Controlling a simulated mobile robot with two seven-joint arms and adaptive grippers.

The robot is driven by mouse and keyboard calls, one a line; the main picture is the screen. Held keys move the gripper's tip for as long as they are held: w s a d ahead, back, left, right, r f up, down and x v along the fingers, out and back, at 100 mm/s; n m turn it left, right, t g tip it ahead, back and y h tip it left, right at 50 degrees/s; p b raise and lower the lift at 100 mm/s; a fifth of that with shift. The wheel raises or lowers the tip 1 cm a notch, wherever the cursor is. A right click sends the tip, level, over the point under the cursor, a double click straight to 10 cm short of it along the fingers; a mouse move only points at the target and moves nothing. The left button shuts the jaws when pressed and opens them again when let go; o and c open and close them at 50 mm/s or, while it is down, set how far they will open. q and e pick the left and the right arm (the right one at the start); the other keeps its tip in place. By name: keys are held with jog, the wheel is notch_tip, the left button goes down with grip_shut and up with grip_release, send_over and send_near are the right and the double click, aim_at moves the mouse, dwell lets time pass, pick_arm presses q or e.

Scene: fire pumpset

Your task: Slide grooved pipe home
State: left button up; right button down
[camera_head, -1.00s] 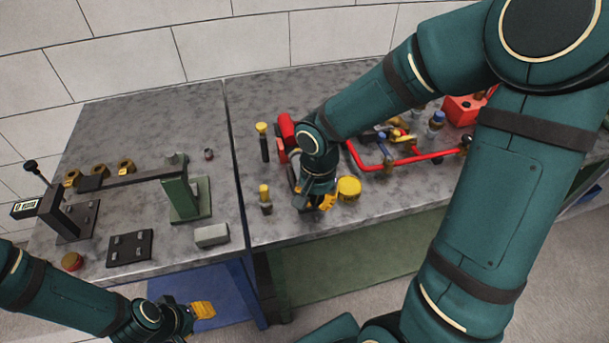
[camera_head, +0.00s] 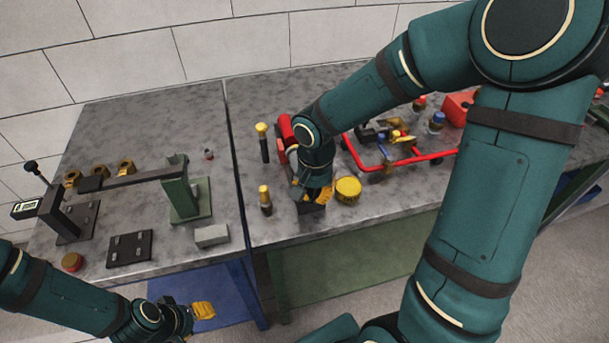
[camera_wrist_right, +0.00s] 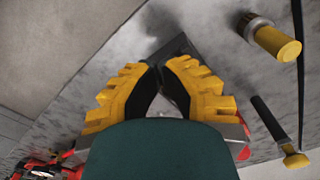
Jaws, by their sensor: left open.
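A red pipe (camera_head: 395,163) with a bend lies along the right bench in the head view, among fittings and partly hidden by my right arm. A short red cylinder (camera_head: 286,128) stands just left of my right arm. I cannot tell which is the grooved pipe. My right gripper (camera_head: 316,196) points down over a dark block (camera_head: 311,209) near the bench's front edge. In the right wrist view its yellow-padded fingers (camera_wrist_right: 158,72) come close together at the tips, over a dark piece; a grip is unclear. My left gripper (camera_head: 196,312) is open and empty before the left bench.
A yellow round cap (camera_head: 347,189) stands right of the right gripper. A green stand (camera_head: 182,195) and a grey block (camera_head: 211,236) occupy the left bench. A red box (camera_head: 459,105) is at the back right.

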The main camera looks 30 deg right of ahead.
jog(key=shift+w+d, duration=0.1)
jog(key=shift+w, duration=0.3)
jog(key=shift+s, duration=0.3)
dwell(0.6)
jog(key=shift+w+a+b, duration=0.15)
jog(key=shift+a+b, duration=0.45)
jog(key=shift+a, duration=0.05)
jog(key=shift+w+d, duration=0.2)
jog(key=shift+w, duration=0.65)
dwell(0.7)
jog(key=shift+s, duration=0.3)
jog(key=shift+w+a+b, duration=0.15)
jog(key=shift+a+b, duration=0.3)
jog(key=shift+a, duration=0.2)
jog(key=shift+w+d, duration=0.25)
jog(key=shift+w, duration=0.7)
dwell(2.6)
